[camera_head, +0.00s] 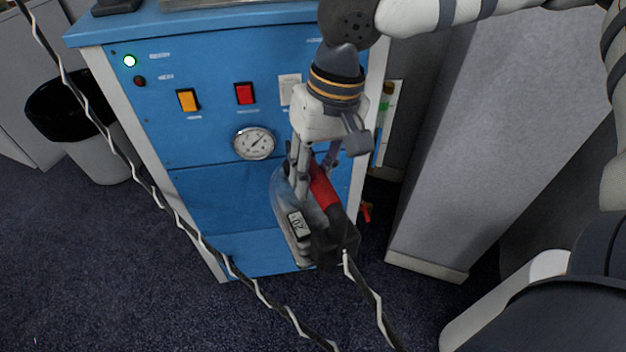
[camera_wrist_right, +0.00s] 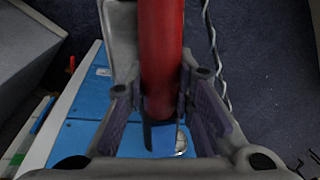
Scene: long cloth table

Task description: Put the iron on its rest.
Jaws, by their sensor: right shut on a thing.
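The iron (camera_head: 297,220) has a grey body and a red and black handle. It hangs in the air in front of the blue cabinet's lower front, tilted, with a cord at its rear. My right gripper (camera_head: 314,172) comes from above and is shut on the red handle. In the right wrist view the handle (camera_wrist_right: 161,55) runs between the fingers of my right gripper (camera_wrist_right: 163,105). A dark object (camera_head: 116,6) and a metal plate edge show on the cabinet top at the upper frame edge; I cannot tell which is the rest. My left gripper is out of view.
The blue cabinet (camera_head: 195,120) carries switches, a green lamp and a round gauge (camera_head: 254,143). A black-and-white cord (camera_head: 165,205) crosses the view at left. A bin (camera_head: 90,130) stands left of the cabinet. A grey panel (camera_head: 450,150) stands at right.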

